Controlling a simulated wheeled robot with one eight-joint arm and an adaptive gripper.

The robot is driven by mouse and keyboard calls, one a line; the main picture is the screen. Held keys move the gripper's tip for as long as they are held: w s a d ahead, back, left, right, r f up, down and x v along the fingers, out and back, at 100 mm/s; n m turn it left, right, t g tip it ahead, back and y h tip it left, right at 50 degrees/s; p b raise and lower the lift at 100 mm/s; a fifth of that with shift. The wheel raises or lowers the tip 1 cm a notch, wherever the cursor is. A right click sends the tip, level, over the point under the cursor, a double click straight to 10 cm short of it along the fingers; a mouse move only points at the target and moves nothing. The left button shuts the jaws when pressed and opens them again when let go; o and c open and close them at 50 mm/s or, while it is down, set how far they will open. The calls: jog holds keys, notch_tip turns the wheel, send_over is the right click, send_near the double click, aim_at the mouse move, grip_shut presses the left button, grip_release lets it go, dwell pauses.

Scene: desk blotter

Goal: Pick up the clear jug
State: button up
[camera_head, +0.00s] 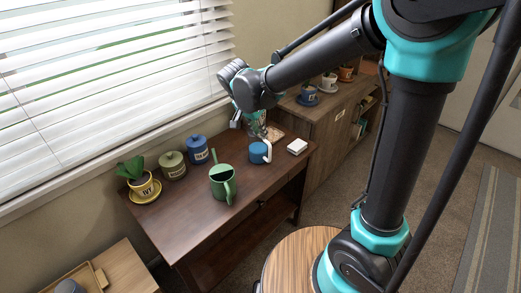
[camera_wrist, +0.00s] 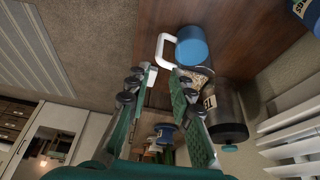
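The clear jug (camera_wrist: 228,110) is a see-through, dark-looking vessel with a pale label and grainy contents near its base. In the wrist view it is right of my gripper (camera_wrist: 163,78), partly hidden behind the right finger. In the head view the clear jug (camera_head: 258,123) stands at the far right of the brown desk (camera_head: 190,218), beside and partly behind my gripper (camera_head: 238,118). The wrist view shows my fingers apart with nothing held between them. I cannot tell whether the right finger touches the jug.
A blue mug (camera_head: 258,153) with a white handle stands close in front of the jug. Window blinds (camera_head: 110,75) rise behind.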

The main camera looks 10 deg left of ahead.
aim_at(269, 159)
jog(key=x, duration=1.7)
jog(key=shift+s+a, duration=0.15)
jog(key=shift+a, duration=0.05)
jog(key=shift+c, duration=0.3)
grip_shut()
